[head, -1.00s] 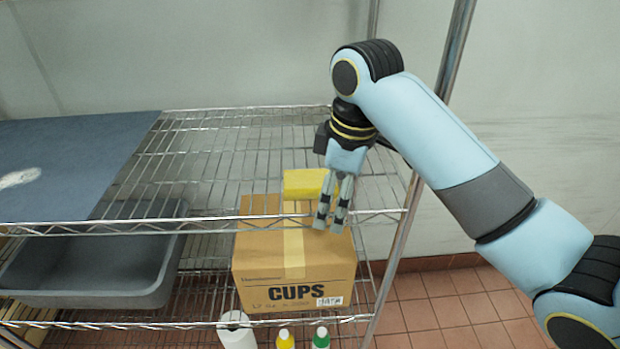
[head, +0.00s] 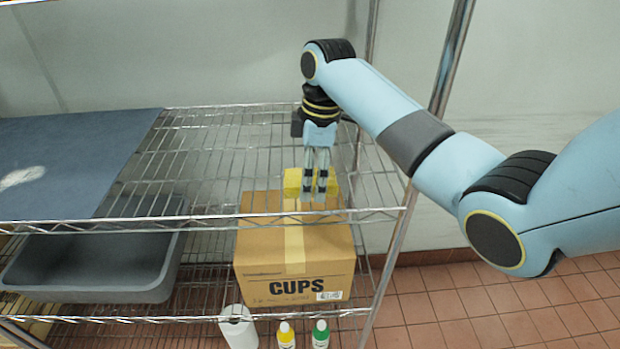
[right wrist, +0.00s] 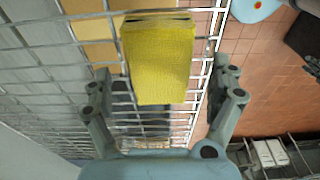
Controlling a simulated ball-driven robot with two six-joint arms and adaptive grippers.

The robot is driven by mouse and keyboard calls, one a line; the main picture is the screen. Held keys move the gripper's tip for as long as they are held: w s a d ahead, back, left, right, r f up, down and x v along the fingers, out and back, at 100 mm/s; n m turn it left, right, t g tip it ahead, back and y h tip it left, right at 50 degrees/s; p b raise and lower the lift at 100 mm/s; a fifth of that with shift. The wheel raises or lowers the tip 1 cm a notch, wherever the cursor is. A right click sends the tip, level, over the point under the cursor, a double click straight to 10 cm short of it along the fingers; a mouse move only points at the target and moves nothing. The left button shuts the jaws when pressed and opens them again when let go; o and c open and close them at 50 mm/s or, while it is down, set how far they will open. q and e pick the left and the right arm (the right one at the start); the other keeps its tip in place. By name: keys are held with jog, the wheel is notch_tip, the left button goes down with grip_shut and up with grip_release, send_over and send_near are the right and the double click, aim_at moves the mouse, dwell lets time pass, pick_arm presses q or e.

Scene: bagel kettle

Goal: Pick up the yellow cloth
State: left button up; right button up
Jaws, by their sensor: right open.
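The yellow cloth (head: 292,181) is a folded block on the upper wire shelf, near its front edge. My right gripper (head: 314,197) is above the shelf in front of the cloth in the head view and hides part of it. In the right wrist view the cloth (right wrist: 160,58) shows as a textured yellow block beyond the two spread fingers, roughly centred between them. The right gripper (right wrist: 160,85) is open and empty; I cannot tell whether it touches the cloth. My left gripper is not in view.
The wire shelf (head: 220,150) has free room left of the cloth. A blue-grey board (head: 80,150) lies at the left. Below are a cardboard CUPS box (head: 262,262), a grey tub (head: 95,285) and several bottles (head: 320,335). A metal post (head: 395,245) stands at the right.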

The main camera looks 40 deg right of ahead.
jog(key=c, duration=1.2)
jog(key=shift+c, duration=0.2)
jog(key=shift+r+b, duration=0.3)
jog(key=shift+r, duration=0.45)
jog(key=shift+s+a+r+b, duration=0.15)
jog(key=shift+r+b, duration=0.2)
jog(key=shift+r, duration=0.6)
jog(key=s+a, duration=0.4)
jog(key=s, duration=0.3)
jog(key=s+a, duration=0.5)
jog(key=s, duration=0.3)
